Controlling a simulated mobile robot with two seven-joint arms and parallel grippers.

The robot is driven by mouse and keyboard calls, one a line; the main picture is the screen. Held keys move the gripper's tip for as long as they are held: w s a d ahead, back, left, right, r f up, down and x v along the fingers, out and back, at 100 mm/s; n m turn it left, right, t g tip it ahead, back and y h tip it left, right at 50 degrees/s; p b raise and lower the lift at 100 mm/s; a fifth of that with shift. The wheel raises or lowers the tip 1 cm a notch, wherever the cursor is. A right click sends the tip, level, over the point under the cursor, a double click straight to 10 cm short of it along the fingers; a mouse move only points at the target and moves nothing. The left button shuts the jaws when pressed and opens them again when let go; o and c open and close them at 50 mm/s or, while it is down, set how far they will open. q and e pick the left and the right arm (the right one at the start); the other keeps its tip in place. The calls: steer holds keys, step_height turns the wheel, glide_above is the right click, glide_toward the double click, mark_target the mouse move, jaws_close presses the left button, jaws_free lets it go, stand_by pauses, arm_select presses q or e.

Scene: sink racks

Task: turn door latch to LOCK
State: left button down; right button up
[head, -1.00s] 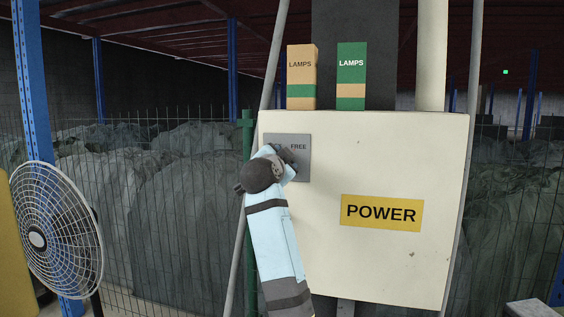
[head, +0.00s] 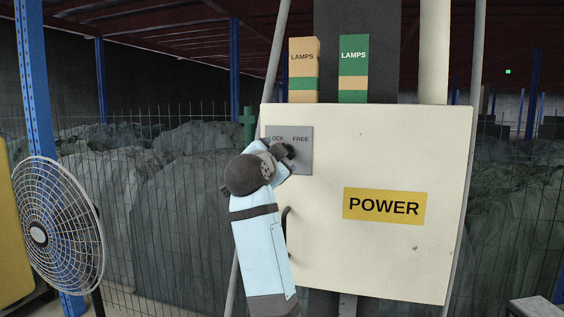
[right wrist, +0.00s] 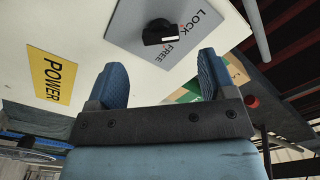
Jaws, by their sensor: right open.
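The door latch is a black knob (right wrist: 158,31) with a short white mark, on a grey plate (head: 305,162) lettered LOCK and FREE. The plate is at the upper left of a cream cabinet door (head: 390,150). In the right wrist view the white mark lies on the side of the word FREE. My right gripper (right wrist: 161,68) is open and empty, its two blue fingers apart. The knob stands ahead of the gap between them, with no contact visible. In the head view my right wrist covers the plate's lower left. My left gripper is not in view.
A yellow POWER label (head: 384,206) and a dark curved handle (head: 286,218) are on the door. Two LAMPS boxes (head: 304,70) (head: 353,70) stand above the cabinet. A fan (head: 62,230) stands at left; wire fencing runs behind.

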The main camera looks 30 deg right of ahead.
steer(key=b+v, duration=0.1)
steer(key=v, duration=0.5)
steer(key=shift+s+a, duration=0.2)
steer(key=shift+a, duration=0.1)
steer(key=shift+f, duration=0.1)
steer(key=s+a+f+n+t+y, duration=0.35)
steer(key=f+n+y, duration=0.2)
steer(key=f, duration=0.65)
steer(key=s+a+f+n+t+y, duration=0.3)
steer(key=f+n, duration=0.4)
steer(key=f, duration=0.6)
steer(key=s+a+f+n+t+y, duration=0.1)
steer(key=a+f+n+t+y, duration=0.4)
steer(key=f, duration=0.7)
steer(key=s+f+n+g+y, duration=0.1)
steer(key=s+f+n+g, duration=0.1)
steer(key=s+f+g, duration=0.4)
steer(key=s+a+f+n+g+y, duration=0.1)
steer(key=s+f+g, duration=0.5)
steer(key=s+f, duration=1)
step_height(320, 180, down, 6)
steer(key=shift+f+n+y, duration=0.15)
steer(key=shift+n+y, duration=0.5)
steer(key=shift+a, duration=0.1)
